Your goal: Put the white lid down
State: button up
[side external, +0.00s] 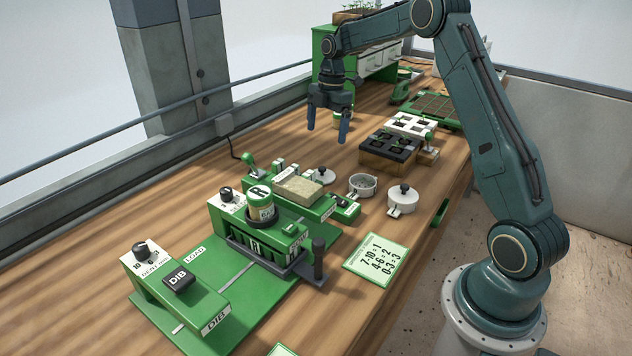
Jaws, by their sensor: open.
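A white lid (322,176) with a dark knob lies at table level, beside the green machine and left of an open white pot (362,187). The open pot shows grey contents. A second white pot (401,203) to its right has a similar knobbed lid (404,191) on it. My gripper (328,130) hangs with fingers pointing down, open and empty. In the picture it is above and behind the loose lid, apart from it.
The green seeder (185,290) with a labelled jar (262,208) fills the front left. Dark (388,152) and white (413,124) seedling trays stand right of my gripper. A number card (377,260) lies at the front. Bare wood is free on the left.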

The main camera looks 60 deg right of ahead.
jog(key=s+a+r+m+t+h, duration=0.1)
jog(key=s+a+r+m+t, duration=0.1)
jog(key=s+a+r+m, duration=0.9)
jog(key=s+a+m+t, duration=0.1)
jog(key=s+a, duration=0.2)
jog(key=s, duration=0.3)
jog(key=s+a+r+m+t, duration=0.1)
jog(key=s+a+m, duration=0.1)
jog(key=s+a, duration=0.2)
jog(key=s+a+m+t, duration=0.1)
jog(key=s+a, duration=0.3)
jog(key=s, duration=0.6)
jog(key=shift+s+r+m, duration=0.25)
jog(key=shift+r+m, duration=0.05)
jog(key=shift+m, duration=0.3)
